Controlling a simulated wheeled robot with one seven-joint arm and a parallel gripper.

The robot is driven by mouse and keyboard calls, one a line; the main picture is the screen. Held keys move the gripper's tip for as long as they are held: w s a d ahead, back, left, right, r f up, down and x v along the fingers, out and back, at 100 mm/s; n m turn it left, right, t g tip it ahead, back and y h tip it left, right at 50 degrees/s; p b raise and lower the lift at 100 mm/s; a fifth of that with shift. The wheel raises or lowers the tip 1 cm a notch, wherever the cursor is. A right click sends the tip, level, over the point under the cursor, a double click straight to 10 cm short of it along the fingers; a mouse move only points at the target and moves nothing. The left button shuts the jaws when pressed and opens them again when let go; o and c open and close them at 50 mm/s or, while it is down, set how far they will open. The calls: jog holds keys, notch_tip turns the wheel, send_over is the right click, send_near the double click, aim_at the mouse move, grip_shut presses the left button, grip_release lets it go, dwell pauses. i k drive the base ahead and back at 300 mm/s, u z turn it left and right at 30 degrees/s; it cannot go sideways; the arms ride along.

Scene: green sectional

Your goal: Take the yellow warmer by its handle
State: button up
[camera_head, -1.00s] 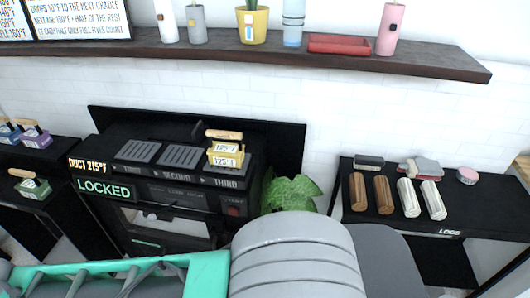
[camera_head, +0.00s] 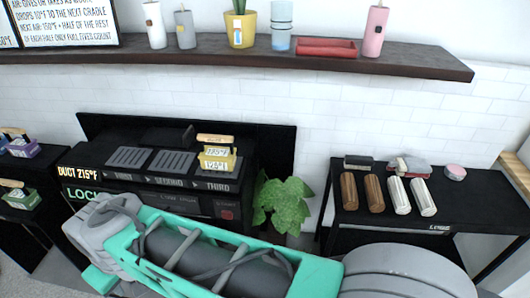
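The yellow warmer (camera_head: 217,157) sits on the right-hand cradle, marked THIRD, on top of the black stove (camera_head: 150,188). It has a light wooden handle (camera_head: 215,139) across its top and a white label with figures on its front. My arm crosses the lower part of the view, with a teal and grey link in front of the stove. My arm is apart from the warmer in the picture. The fingers of my gripper cannot be made out, so its opening is not shown.
A purple warmer (camera_head: 23,150) and a green warmer (camera_head: 20,199) stand at the far left. A leafy plant (camera_head: 283,203) is right of the stove. Several logs (camera_head: 374,192) lie on the black table (camera_head: 450,205). A dark shelf (camera_head: 200,54) with vases runs above.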

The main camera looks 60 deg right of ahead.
aim_at(223, 158)
jog(key=z, duration=0.25)
jog(key=i, duration=1)
